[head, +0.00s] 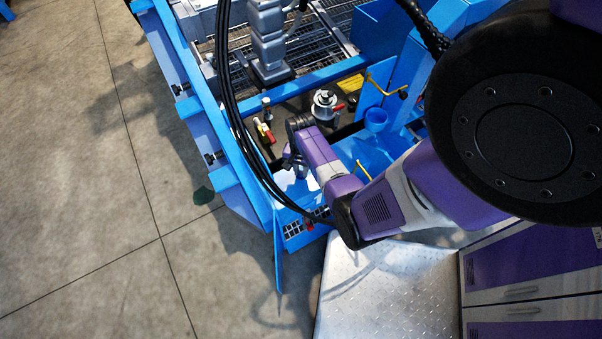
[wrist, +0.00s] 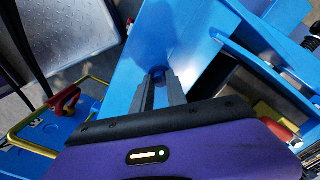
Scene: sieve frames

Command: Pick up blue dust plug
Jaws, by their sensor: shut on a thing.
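My gripper (wrist: 160,86) is shut on the blue dust plug (wrist: 158,74). Only a small dark blue part of the plug shows between the fingertips in the wrist view, against a blue surface of nearly the same colour. In the head view my purple and grey arm reaches in from the right, and my gripper (head: 289,163) is low over the front corner of the blue machine frame. The plug cannot be made out in the head view, so its tilt and whether it touches anything are unclear.
Red and yellow pieces (head: 264,132) lie on the dark deck. Black hoses (head: 232,108) hang close left. A yellow-framed red-handled item (wrist: 66,101) is left in the wrist view.

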